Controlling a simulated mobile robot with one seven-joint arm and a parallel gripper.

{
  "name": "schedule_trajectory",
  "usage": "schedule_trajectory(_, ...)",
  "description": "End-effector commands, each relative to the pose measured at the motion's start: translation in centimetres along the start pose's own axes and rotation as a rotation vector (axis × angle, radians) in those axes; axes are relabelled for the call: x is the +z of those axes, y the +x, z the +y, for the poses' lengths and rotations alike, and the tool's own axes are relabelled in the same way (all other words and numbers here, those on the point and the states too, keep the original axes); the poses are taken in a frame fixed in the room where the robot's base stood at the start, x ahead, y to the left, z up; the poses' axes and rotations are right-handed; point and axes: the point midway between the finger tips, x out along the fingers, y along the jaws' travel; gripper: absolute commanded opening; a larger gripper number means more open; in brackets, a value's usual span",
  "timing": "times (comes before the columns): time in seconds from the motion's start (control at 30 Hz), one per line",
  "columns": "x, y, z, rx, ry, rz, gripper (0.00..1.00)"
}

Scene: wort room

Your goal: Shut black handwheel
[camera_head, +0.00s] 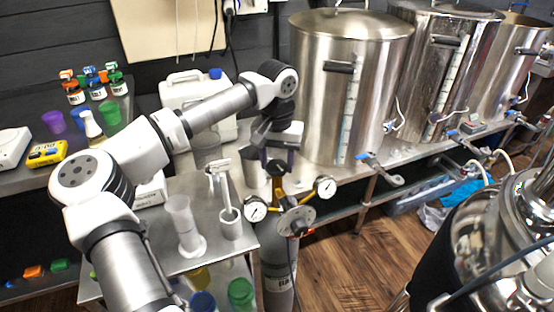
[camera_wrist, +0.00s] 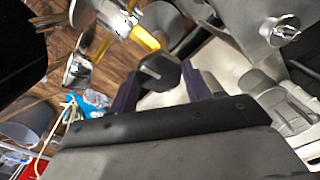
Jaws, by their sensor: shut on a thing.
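The black handwheel (camera_wrist: 158,71) shows in the wrist view as a dark, many-sided knob beside the yellow valve part (camera_wrist: 145,39). My gripper (camera_wrist: 161,85) has one dark finger on each side of it and is shut on it. In the head view my gripper (camera_head: 277,162) points down above the gas cylinder (camera_head: 278,275), at the yellow regulator (camera_head: 273,189). There the handwheel is mostly hidden by the fingers. A round gauge (camera_head: 255,209) sits left of the regulator and another gauge (camera_head: 325,187) sits right.
A metal bench (camera_head: 215,250) with a clear measuring cylinder (camera_head: 184,225) stands left of the gas cylinder. A large steel kettle (camera_head: 345,90) stands behind on a shelf. A shiny vessel (camera_head: 500,235) is at the right. Wooden floor (camera_head: 345,255) is open between them.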

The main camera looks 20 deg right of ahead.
Motion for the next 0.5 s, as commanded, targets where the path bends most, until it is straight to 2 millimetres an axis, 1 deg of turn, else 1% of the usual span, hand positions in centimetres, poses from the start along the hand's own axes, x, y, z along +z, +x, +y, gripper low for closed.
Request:
schedule_trajectory(0.2,-0.03,-0.1,0.01,0.0,0.116,0.002,0.26)
schedule_trajectory(0.5,-0.03,-0.08,0.01,0.0,0.185,0.002,0.26)
